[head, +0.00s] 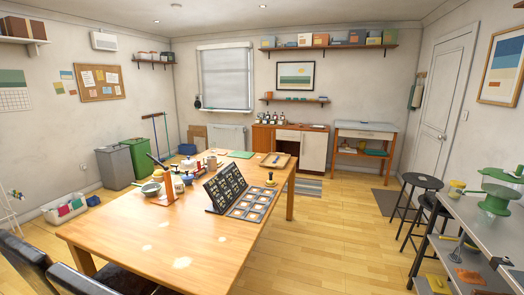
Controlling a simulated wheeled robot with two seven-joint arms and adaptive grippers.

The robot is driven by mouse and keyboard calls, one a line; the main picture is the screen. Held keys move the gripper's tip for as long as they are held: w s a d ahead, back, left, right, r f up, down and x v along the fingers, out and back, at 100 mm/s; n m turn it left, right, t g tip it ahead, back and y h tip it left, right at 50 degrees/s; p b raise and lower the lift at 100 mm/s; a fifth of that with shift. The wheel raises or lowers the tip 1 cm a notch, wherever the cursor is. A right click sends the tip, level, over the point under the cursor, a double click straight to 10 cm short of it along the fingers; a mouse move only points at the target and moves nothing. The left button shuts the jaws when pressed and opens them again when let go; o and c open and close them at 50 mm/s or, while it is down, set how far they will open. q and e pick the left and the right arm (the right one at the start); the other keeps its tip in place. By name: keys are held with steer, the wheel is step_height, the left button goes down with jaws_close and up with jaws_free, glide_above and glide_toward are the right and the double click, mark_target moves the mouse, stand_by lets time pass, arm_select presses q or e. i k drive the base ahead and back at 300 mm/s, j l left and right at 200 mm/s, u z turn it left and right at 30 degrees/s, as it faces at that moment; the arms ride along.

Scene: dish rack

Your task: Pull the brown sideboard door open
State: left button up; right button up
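The sideboard (291,127) stands against the far wall, under the framed picture, and is small in this view. It has an orange-brown top and body. Its left front panel, the brown door (263,139), looks flush with the front and closed, though it is too small to be sure. Neither of my grippers is in view.
A long wooden table (150,245) with dishes and a dark rack fills the near left and middle. Stools (421,181) and a grey bench (490,228) line the right. Open wooden floor (335,235) runs between them towards a striped mat (309,187) before the sideboard.

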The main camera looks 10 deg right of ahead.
mark_target(264, 139)
steer(key=i+l+z, duration=0.25)
steer(key=z, duration=0.15)
steer(key=i+l+z, duration=0.1)
steer(key=i+z, duration=0.95)
steer(key=i, duration=0.55)
steer(key=i+u, duration=0.2)
steer(key=i, duration=0.65)
steer(key=i+l+u, duration=0.15)
steer(key=i, duration=0.65)
steer(key=i+j, duration=0.1)
steer(key=i, duration=1.1)
steer(key=i+j, duration=0.1)
steer(key=i, duration=1.15)
